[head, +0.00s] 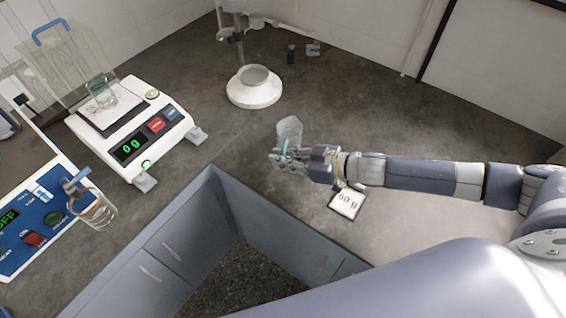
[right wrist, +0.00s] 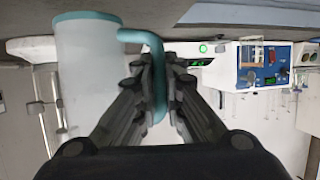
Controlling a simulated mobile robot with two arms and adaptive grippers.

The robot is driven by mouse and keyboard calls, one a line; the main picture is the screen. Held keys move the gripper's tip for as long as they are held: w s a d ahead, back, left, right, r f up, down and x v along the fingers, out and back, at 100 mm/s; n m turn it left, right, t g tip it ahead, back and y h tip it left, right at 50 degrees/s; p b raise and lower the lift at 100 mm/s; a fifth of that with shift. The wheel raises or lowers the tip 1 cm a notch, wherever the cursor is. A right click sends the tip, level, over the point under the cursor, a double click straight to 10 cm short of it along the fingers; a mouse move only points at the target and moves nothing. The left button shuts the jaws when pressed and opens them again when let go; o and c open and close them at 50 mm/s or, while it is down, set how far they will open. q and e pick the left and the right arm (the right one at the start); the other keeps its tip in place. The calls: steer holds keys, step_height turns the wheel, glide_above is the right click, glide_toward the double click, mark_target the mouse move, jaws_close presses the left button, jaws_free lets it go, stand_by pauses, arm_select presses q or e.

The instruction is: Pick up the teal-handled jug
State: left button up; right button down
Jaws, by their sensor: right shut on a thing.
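The teal-handled jug (head: 289,130) is a translucent white vessel with a teal handle, on or just above the dark counter near its front edge in the head view. In the right wrist view the jug (right wrist: 88,75) shows at the left, with its teal handle (right wrist: 157,75) between the fingers. My right gripper (head: 280,158) is shut on the handle; it also shows in the right wrist view (right wrist: 157,95). I cannot tell whether the jug's base touches the counter. My left gripper is not in view.
A balance (head: 130,125) reading 0 g carries a glass beaker (head: 102,93). A white-based stand (head: 254,90) is behind. A "60 g" card (head: 347,203) lies beside my right wrist.

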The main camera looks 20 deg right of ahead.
steer(key=s+a+r+b, duration=0.1)
steer(key=s+b, duration=0.2)
steer(key=s, duration=1.2)
steer(key=shift+a+b, duration=0.2)
steer(key=shift+b, duration=0.2)
steer(key=shift+s+r, duration=0.15)
steer(key=shift+s, duration=0.15)
stand_by(1.4)
